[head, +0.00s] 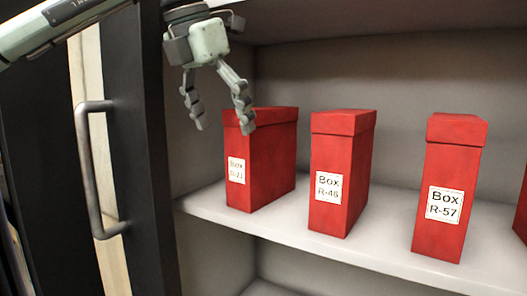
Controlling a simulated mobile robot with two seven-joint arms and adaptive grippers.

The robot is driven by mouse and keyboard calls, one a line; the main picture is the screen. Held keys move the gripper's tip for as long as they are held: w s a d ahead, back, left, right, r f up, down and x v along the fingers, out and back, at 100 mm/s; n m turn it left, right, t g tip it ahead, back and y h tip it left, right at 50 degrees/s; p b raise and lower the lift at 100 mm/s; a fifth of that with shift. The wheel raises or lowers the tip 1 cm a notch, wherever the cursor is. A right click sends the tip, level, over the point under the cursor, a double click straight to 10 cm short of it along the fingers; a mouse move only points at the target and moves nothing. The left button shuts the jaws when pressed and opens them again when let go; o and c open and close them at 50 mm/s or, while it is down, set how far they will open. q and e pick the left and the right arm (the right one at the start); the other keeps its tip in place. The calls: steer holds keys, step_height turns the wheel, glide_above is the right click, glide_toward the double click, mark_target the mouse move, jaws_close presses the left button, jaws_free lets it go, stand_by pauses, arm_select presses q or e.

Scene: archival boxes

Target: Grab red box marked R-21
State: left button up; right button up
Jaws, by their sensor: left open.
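The red box marked R-21 (262,163) stands upright on the shelf, leftmost in the row; its white label is small and a little hard to read. My left gripper (222,127) is open, fingers pointing down, at the upper left front of this box. The right finger overlaps the box's lid edge in the picture; I cannot tell whether it touches. Nothing is between the fingers. My right gripper is not in view.
A red box labelled R-46 (339,165) and one labelled R-57 (451,180) stand to the right on the same shelf (300,238). Part of another red box (522,210) shows at the right edge. A dark door with a metal handle (88,170) is at the left.

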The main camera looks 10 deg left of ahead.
mark_target(264, 154)
arm_select(q)
steer(key=w, duration=0.1)
steer(key=w+d, duration=0.1)
steer(key=w+d+f+p, duration=0.1)
steer(key=w, duration=0.1)
steer(key=shift+d, duration=0.1)
steer(key=shift+f, duration=0.1)
jaws_close()
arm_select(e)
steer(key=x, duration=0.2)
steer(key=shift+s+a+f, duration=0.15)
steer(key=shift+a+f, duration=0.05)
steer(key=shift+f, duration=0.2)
